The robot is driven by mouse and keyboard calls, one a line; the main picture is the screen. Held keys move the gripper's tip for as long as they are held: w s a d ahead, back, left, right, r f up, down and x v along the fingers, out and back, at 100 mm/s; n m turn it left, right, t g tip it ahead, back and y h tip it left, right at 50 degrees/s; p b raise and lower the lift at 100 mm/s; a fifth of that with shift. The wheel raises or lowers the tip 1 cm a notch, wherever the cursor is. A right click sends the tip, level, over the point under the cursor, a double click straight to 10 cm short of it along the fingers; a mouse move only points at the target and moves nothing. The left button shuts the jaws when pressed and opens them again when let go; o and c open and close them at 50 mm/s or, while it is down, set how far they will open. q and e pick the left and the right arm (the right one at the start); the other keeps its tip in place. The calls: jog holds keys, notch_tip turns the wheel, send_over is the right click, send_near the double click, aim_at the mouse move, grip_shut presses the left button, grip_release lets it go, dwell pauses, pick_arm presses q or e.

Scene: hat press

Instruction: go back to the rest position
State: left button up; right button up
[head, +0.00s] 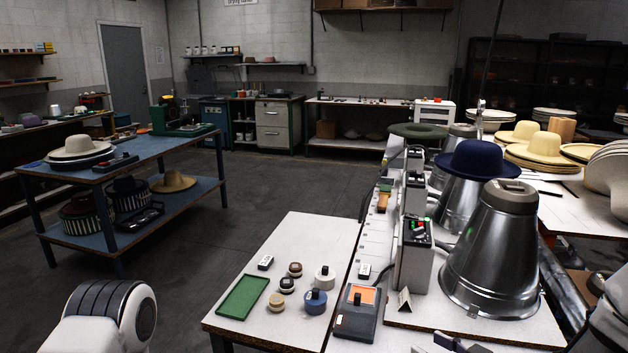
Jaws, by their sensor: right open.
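My right gripper (462,345) shows only in part at the bottom edge, right of centre, low over the front of the press table. Its dark fingers are apart and I see nothing between them. Part of my right arm shows at the lower right. A white and dark link of my left arm shows at the lower left; my left gripper is out of view. A navy hat (485,160) sits on a metal press cone (463,208). A bare metal press cone (491,255) stands in front of it.
The white table (300,240) bears a green tray (243,296), several small round pots and an orange-topped device (358,310). Control boxes (414,250) stand left of the cones. A blue bench (150,150) with hats stands at left. The floor between is clear.

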jog(key=s+a+f+m+g+h, duration=0.3)
jog(key=s+f+g, duration=0.4)
jog(key=s+f, duration=1.05)
jog(key=s+d+f+m+g+h, duration=0.1)
jog(key=s+d+f+g+h, duration=0.1)
jog(key=s, duration=0.5)
jog(key=s+d+f+m+g+h+p, duration=0.1)
jog(key=s+d+f+m+g+h, duration=0.1)
jog(key=s, duration=0.5)
notch_tip(320, 180, down, 2)
jog(key=shift+s+d+f+g+h, duration=0.1)
jog(key=shift+s+d+g+h, duration=0.3)
jog(key=shift+g+h, duration=0.45)
